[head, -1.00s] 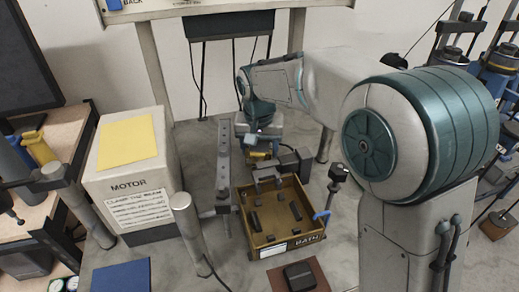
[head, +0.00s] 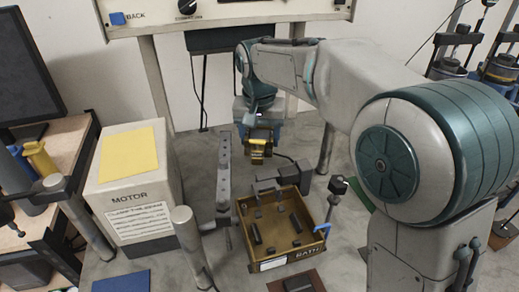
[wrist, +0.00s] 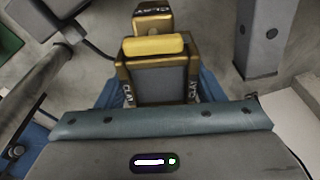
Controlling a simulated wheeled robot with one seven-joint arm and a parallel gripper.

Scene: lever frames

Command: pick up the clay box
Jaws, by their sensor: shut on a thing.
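The clay box (wrist: 160,80) is brown-gold with dark faces, CLAY lettering and a yellow bar on top. It fills the middle of the wrist view, between my gripper's blue parts. In the head view the clay box (head: 257,151) shows small, gold and yellow, beneath my gripper (head: 258,138). My gripper is shut on the box and holds it up behind the open brown tray. The exact contact of the fingertips is hidden.
The open brown tray labelled BATH (head: 283,229) holds small dark pieces. A grey upright rail (head: 224,175) stands left of it, and the MOTOR box (head: 135,190) further left. A panel (head: 215,20) hangs above.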

